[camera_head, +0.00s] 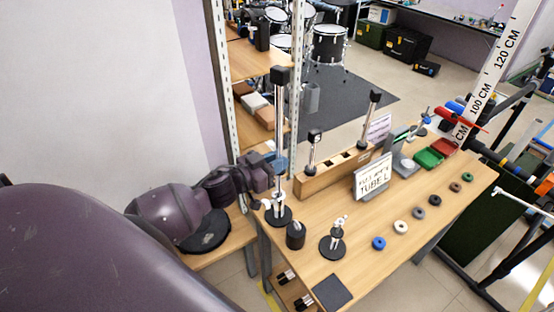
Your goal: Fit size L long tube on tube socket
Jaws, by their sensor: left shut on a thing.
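A long silver tube (280,110) with a black block on top stands upright at the near left end of the table. My left gripper (275,165) is shut on its lower part, reaching in from the left. Directly below is a pale tube socket on a round black base (278,216); the gripper partly hides the joint, so I cannot tell whether the tube is seated. A second socket on a black base (332,247) stands to the right with no long tube on it. A wooden rack (320,184) holds a short tube (312,150) and a longer one (369,118). My right gripper is out of view.
A black cylinder (295,235) stands close beside the left socket. A lettered sign (372,178) stands before the rack. Several coloured rings, among them a blue one (379,243), line the right side. A dark square pad (332,292) lies at the near corner. Shelving (262,62) rises behind.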

